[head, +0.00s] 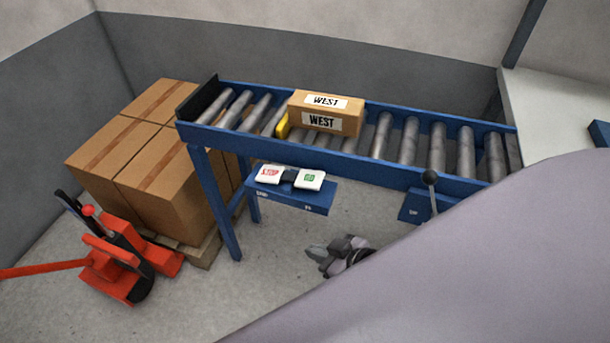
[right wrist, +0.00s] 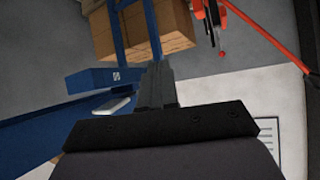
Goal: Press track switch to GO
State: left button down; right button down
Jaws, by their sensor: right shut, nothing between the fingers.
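The track switch (head: 289,178) sits on a blue bracket (head: 290,196) at the front of the conveyor. Its left white pad (head: 269,175) reads STOP in red, and its right white pad (head: 310,180) carries a green GO mark. I cannot tell which pad is lower. My right gripper (head: 314,252) is shut and empty, in front of and below the bracket in the picture, apart from the switch. In the right wrist view its closed fingers (right wrist: 158,85) point near the blue bracket (right wrist: 104,80). My left gripper is not in view.
A carton marked WEST (head: 326,112) stands on the roller conveyor (head: 437,145) against a yellow stop (head: 283,126). A black-knobbed lever (head: 431,178) rises at the right. Stacked cartons (head: 150,165) and a red pallet jack (head: 115,260) are at left. Part of my arm covers the lower right.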

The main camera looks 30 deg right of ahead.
aim_at(315, 183)
jog(key=w+d+r+n+g+y, duration=0.2)
jog(key=w+d+r+n+g, duration=0.3)
jog(key=w+r, duration=0.55)
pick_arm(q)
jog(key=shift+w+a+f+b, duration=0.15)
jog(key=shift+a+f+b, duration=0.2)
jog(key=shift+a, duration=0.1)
pick_arm(e)
jog(key=s+d+r+h, duration=0.1)
jog(key=s+d+r, duration=0.1)
jog(key=d+r, duration=0.5)
notch_tip(315, 183, up, 2)
jog(key=shift+s+r+m+h, duration=0.1)
jog(key=shift+s+m+h, duration=0.1)
jog(key=shift+m+h, duration=0.1)
